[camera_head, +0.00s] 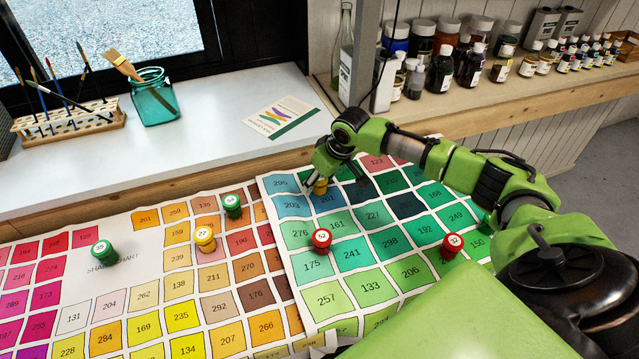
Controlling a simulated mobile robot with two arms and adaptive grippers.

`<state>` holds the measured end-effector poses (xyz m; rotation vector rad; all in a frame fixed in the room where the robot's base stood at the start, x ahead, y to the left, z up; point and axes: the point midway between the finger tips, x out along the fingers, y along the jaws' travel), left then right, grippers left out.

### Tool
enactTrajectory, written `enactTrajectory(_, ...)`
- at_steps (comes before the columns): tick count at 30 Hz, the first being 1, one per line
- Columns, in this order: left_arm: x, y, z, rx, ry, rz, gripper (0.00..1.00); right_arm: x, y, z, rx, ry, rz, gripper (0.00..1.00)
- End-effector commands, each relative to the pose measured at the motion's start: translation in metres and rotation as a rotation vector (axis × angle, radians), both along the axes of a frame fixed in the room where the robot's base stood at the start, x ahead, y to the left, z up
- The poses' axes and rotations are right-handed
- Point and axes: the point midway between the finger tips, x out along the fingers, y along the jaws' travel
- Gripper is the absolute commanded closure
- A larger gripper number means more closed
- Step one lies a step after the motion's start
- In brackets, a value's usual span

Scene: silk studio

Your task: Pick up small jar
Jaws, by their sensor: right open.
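Several small jars with coloured bodies and numbered white lids stand on the colour charts. A small yellow jar (320,188) is at my right gripper (323,181), on the blue squares of the right chart. The gripper points down over this jar and is open. It partly hides the jar, and I cannot tell whether the fingers touch it. Other jars are a red one (321,239), another red one (452,246), a yellow one (205,239), a green one (232,206) and a green one (104,252) at the left. My left gripper is not in view.
The right chart (333,294) overlaps the left chart (130,320). Behind them, a white sill holds a teal glass jar (154,98), a wooden brush rack (66,123) and a card (284,117). Bottles (440,72) line the wooden shelf at back right. My right arm crosses the right side.

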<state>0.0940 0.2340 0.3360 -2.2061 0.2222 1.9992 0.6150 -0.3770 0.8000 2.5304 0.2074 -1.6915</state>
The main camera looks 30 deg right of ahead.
Motion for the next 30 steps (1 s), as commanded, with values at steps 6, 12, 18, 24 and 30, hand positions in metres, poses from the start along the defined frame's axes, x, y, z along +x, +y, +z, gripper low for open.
enactTrajectory(6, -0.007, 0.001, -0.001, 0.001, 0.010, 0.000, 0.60, 0.000, 0.000, 0.000, 0.000, 0.000, 0.000, 0.62)
enactTrajectory(12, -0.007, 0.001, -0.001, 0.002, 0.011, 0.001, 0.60, 0.000, 0.000, 0.000, 0.000, 0.000, 0.000, 0.92)
enactTrajectory(18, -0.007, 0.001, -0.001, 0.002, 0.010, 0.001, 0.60, 0.000, 0.000, 0.001, 0.000, 0.000, 0.000, 0.92)
enactTrajectory(24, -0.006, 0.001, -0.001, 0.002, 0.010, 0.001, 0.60, 0.001, 0.000, 0.009, 0.000, -0.002, 0.000, 0.92)
enactTrajectory(30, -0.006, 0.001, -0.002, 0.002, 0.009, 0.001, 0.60, -0.002, 0.000, 0.036, 0.000, -0.001, 0.001, 0.92)
